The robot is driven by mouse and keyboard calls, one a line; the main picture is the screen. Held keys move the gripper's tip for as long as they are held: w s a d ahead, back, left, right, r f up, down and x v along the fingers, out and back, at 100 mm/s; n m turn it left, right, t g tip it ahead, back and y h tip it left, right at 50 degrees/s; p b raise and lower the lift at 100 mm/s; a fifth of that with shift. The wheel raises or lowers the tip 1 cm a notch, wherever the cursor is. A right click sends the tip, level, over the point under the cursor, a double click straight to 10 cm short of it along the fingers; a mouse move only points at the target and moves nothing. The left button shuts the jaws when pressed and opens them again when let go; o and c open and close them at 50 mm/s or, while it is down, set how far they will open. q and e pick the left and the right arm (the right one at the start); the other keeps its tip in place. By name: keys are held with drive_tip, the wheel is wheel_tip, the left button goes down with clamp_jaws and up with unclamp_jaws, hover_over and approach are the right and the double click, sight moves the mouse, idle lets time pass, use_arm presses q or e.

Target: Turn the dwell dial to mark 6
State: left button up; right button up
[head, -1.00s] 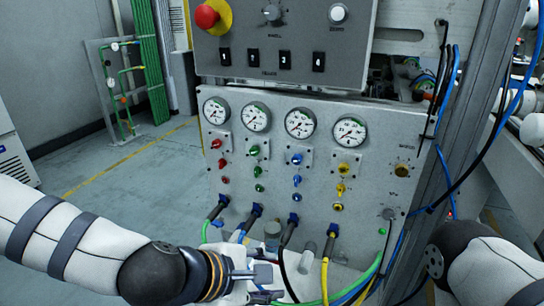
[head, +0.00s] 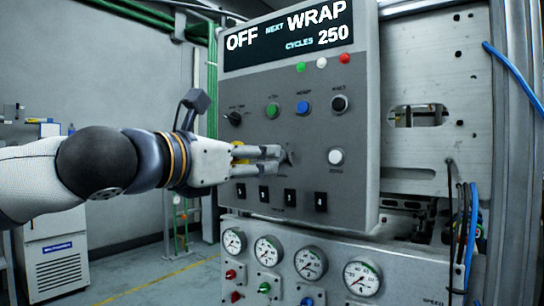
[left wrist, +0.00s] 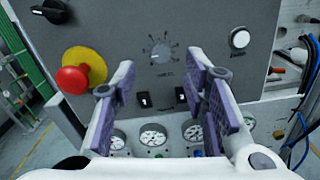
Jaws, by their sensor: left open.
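In the head view the dial (head: 288,158) is mostly hidden behind my fingertips. My left gripper (head: 276,160) is open in front of the panel, its fingers pointing at the dial. In the left wrist view its purple-padded fingers (left wrist: 161,78) stand wide apart, with nothing between them. My right gripper is out of view.
A red emergency button (left wrist: 72,79) on a yellow disc sits left of the dial. A white button (head: 335,157) is to its right, and black switches (head: 291,197) are below. The display (head: 288,38) reads OFF, NEXT WRAP, CYCLES 250. Gauges (head: 310,262) fill the lower panel.

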use_arm(q)
drive_tip(key=x, duration=0.5)
drive_tip(key=shift+w+d, duration=0.2)
drive_tip(key=shift+d, duration=0.05)
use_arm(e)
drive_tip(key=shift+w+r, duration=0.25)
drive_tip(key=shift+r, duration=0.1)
use_arm(q)
clamp_jaws()
drive_tip(key=shift+p, duration=0.3)
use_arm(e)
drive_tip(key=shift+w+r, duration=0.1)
